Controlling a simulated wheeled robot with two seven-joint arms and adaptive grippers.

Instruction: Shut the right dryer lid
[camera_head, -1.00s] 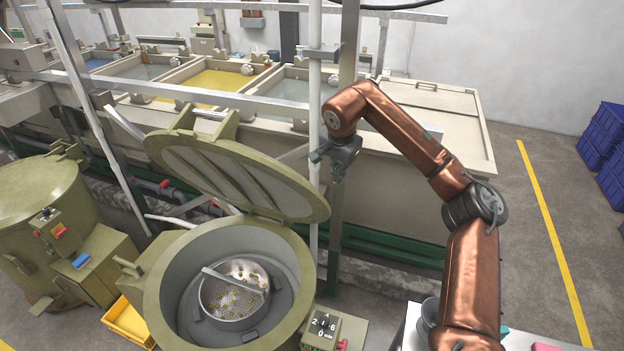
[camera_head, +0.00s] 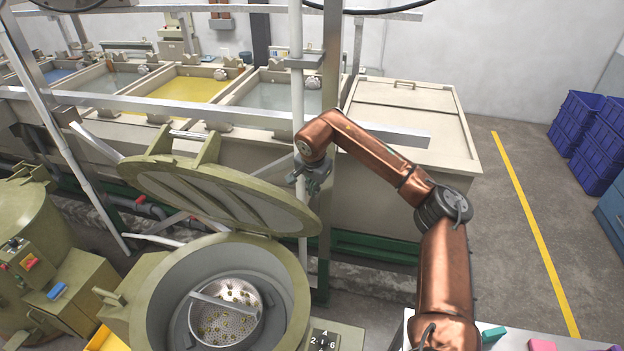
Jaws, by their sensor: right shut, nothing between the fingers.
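The right dryer (camera_head: 278,257) is a round green tub in the lower middle of the view. Its lid (camera_head: 222,196) is hinged at the back and stands partly open, tilted over the tub's rear. Inside sits a perforated basket (camera_head: 226,316) with small brass-coloured parts and a bar across it. My right gripper (camera_head: 308,192) is shut and empty, beside the lid's right upper edge. Whether it touches the lid I cannot tell. My left gripper is out of view.
Another green dryer (camera_head: 35,225) stands at the left with its lid down. Plating tanks (camera_head: 190,88) run along the back. A pale upright post (camera_head: 297,100) rises close to my right gripper. Blue crates (camera_head: 590,140) are stacked at the far right.

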